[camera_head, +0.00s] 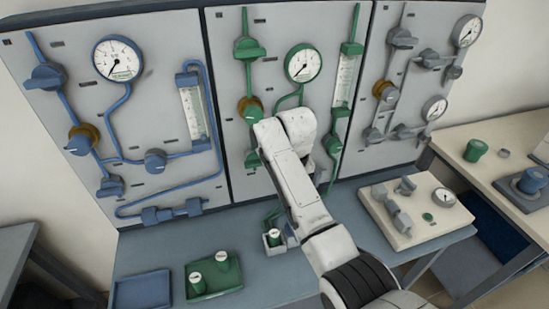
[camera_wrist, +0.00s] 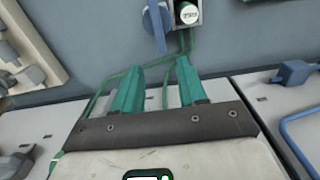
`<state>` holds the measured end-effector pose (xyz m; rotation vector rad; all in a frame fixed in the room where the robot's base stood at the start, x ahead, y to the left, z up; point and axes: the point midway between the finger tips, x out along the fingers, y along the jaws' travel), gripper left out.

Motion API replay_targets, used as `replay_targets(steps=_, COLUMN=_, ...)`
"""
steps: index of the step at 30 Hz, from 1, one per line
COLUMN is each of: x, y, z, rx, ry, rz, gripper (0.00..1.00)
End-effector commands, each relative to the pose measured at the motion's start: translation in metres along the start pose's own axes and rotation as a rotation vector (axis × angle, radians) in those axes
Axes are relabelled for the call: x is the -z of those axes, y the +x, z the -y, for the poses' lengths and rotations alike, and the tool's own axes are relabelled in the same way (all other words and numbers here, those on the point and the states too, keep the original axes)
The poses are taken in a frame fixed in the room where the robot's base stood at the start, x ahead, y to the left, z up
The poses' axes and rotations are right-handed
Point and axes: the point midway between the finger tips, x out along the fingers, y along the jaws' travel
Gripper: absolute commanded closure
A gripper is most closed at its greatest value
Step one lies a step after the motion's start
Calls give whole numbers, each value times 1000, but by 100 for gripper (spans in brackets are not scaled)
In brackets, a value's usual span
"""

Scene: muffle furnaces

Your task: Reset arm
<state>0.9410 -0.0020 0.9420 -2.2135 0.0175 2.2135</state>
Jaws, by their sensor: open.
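My gripper (camera_wrist: 160,67) shows in the wrist view with two teal fingers spread apart and nothing between them. In the head view my white arm (camera_head: 298,190) reaches up across the green-piped middle panel, and its far end hides the gripper. In the wrist view a green canister with a white label (camera_wrist: 188,13) sits in a pale holder beyond the fingertips, apart from them. Beside the holder stands a blue handle-like part (camera_wrist: 156,25). The green canister also shows in the head view (camera_head: 273,238), just left of my arm.
Panels carry blue (camera_head: 125,100), green (camera_head: 230,20) and grey piping with gauges. On the blue bench are a blue tray (camera_head: 142,290), a green tray (camera_head: 230,289) with two canisters, and a beige board (camera_head: 430,235) with fittings. A side table (camera_head: 478,178) stands at right.

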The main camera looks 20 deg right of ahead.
Motion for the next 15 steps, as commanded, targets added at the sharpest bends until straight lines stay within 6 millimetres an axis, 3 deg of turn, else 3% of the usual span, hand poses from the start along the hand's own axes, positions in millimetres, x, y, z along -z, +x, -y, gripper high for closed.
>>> replay_targets(steps=5, x=0, y=0, z=0, rx=0, ry=0, rz=0, gripper=58)
replay_targets(steps=8, x=-11, y=14, z=-2, rx=6, ry=-4, rz=-16, gripper=58)
replay_targets(steps=15, x=-70, y=62, z=-14, rx=32, ry=-16, rz=-119, gripper=58)
